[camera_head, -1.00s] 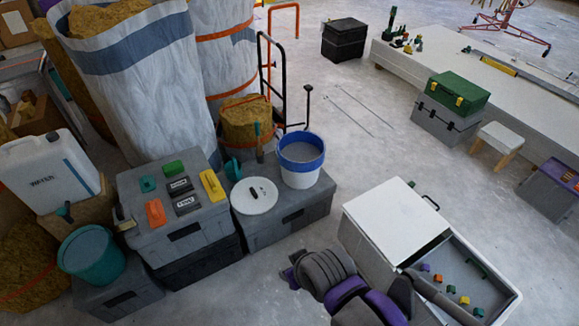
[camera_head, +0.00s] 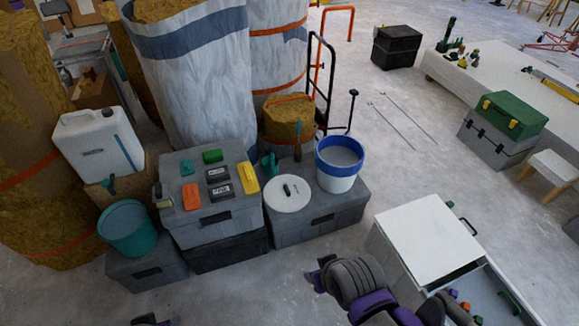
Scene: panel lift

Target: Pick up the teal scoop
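A small teal thing that looks like the scoop (camera_head: 269,164) stands on the grey box on the right, between the flat-topped toolbox and the white bucket. Its exact shape is hard to make out. A smaller teal item (camera_head: 187,167) lies on the toolbox lid. My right gripper (camera_head: 319,274), dark with purple parts, is at the lower middle, in front of the boxes and apart from the teal thing. Its fingers are too unclear to read. Only a dark and purple tip of my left gripper (camera_head: 148,321) shows at the bottom edge.
A white bucket with a blue rim (camera_head: 339,162) and a round white lid (camera_head: 288,193) stand close to the teal thing. A teal bucket (camera_head: 127,228) and white jug (camera_head: 99,145) are at left. A white-lidded case (camera_head: 428,240) is at right. The floor in front is clear.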

